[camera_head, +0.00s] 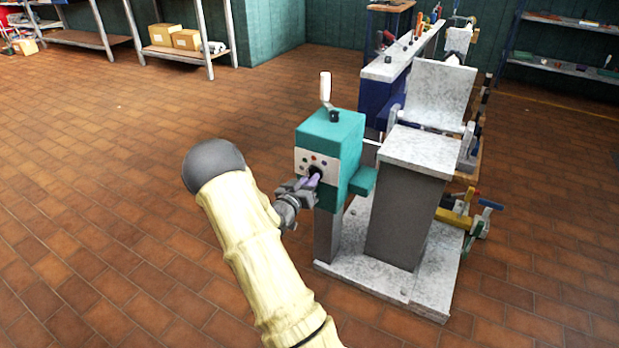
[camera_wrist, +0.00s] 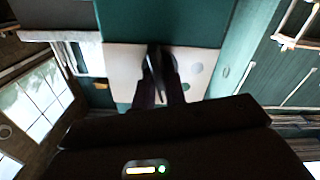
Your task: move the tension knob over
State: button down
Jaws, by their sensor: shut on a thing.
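The tension knob (camera_head: 316,169) is a small dark knob on the pale front panel (camera_head: 303,158) of a teal machine head (camera_head: 333,131). My gripper (camera_head: 312,180) reaches the panel from the front left, and its fingers are shut on the knob. The fingers hide much of the knob. In the wrist view my gripper (camera_wrist: 160,62) has its dark fingers close together against the pale panel (camera_wrist: 122,66). The knob's own shape and any mark on it cannot be made out there.
A white lever (camera_head: 325,89) stands on top of the machine head. The machine rests on a pale stone base (camera_head: 400,283), beside a grey pedestal (camera_head: 402,205). A cluttered bench (camera_head: 400,62) and shelves stand behind. The tiled floor at left is clear.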

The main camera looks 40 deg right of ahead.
jog(key=shift+n+p, duration=5.2)
jog(key=shift+n, duration=2.2)
jog(key=c, duration=1.4)
grip_release()
jog(key=shift+c, duration=0.2)
